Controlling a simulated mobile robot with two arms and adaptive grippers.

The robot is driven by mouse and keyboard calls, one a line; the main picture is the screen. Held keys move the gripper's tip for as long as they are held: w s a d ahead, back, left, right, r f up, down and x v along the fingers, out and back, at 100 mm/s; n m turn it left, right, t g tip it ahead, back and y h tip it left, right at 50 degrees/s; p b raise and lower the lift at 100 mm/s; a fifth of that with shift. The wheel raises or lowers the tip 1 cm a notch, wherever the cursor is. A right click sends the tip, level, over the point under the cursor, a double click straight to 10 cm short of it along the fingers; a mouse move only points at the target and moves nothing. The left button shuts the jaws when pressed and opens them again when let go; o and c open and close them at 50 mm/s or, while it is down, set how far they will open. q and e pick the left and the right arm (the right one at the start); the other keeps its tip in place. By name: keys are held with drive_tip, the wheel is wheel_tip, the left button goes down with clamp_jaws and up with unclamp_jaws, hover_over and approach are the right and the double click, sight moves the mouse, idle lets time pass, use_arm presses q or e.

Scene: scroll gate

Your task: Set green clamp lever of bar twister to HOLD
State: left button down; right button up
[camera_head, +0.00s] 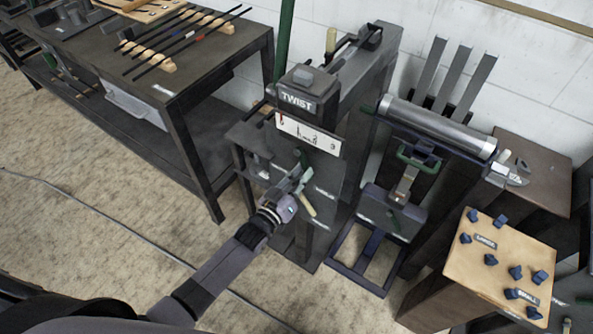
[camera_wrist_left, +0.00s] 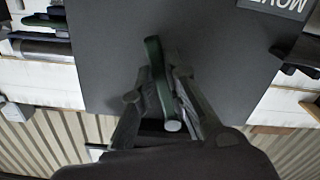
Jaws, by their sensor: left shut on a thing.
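The bar twister (camera_head: 309,105) stands in the middle of the head view, with a dark box marked TWIST on top and a white scale strip (camera_head: 308,135) below it. The green clamp lever (camera_wrist_left: 157,75) shows in the left wrist view against the dark front plate (camera_wrist_left: 215,60). My left gripper (camera_head: 297,180) is at the front plate; in the left wrist view its fingers (camera_wrist_left: 165,108) are shut around the green lever. A pale handle (camera_head: 306,204) sits just below the gripper. The lever's labels are too small or cut off to read fully. My right gripper is not in view.
A dark workbench (camera_head: 190,85) with rods on wooden racks stands at the left. A roller machine (camera_head: 437,125) stands to the right. A wooden-topped box (camera_head: 500,262) with several blue pieces is at the lower right. Open floor (camera_head: 100,220) lies at the left.

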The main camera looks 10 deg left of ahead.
use_arm(q)
drive_tip(key=shift+s+d+r+n, duration=0.15)
drive_tip(key=shift+d+n, duration=0.25)
drive_tip(key=shift+n, duration=0.35)
drive_tip(key=shift+s+d+r+n, duration=0.15)
drive_tip(key=shift+d+n, duration=0.2)
drive_tip(key=shift+n, duration=0.4)
drive_tip(key=c, duration=1.6)
unclamp_jaws()
drive_tip(key=shift+r, duration=0.1)
drive_tip(key=v, duration=1.2)
